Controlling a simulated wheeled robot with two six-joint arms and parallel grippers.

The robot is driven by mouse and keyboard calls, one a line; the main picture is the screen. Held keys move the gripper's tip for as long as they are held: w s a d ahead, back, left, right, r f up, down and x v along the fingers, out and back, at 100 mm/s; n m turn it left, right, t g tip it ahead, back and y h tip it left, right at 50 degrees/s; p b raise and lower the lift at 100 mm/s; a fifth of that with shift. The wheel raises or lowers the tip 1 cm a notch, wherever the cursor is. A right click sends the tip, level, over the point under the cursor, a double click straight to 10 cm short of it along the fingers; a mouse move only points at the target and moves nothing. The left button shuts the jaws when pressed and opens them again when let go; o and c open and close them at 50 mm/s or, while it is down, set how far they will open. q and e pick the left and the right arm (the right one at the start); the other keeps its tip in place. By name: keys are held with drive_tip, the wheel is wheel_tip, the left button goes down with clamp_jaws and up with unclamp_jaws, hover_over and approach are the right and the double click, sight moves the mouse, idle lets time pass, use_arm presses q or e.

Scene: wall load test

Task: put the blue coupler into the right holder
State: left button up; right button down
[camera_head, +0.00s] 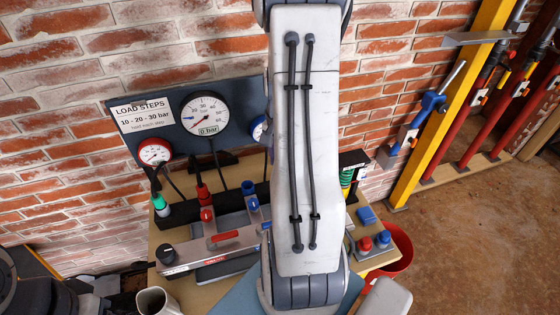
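A blue coupler-like fitting (249,188) stands upright at the back of the bench, beside a red one (204,195) and a green-topped one (160,204). They sit along a dark rail (180,213); I cannot tell which part is the right holder. A large white link of my arm crosses the middle of the view and hides the bench to the right of the blue fitting. Neither gripper shows in the picture.
A gauge panel (118,106) stands behind the bench; its display reads 0 bar. A pump with a red handle (224,237) lies in front. Red and blue knobs (383,237), a red bucket (402,247) and a mug (152,301) are nearby.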

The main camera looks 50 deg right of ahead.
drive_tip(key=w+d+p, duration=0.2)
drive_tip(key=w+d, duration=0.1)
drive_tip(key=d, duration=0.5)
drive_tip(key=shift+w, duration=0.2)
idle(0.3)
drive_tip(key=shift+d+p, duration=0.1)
drive_tip(key=shift+p, duration=0.3)
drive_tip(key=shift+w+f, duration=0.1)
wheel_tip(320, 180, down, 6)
drive_tip(key=b, duration=0.4)
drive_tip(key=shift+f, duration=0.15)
idle(0.4)
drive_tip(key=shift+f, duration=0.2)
idle(0.4)
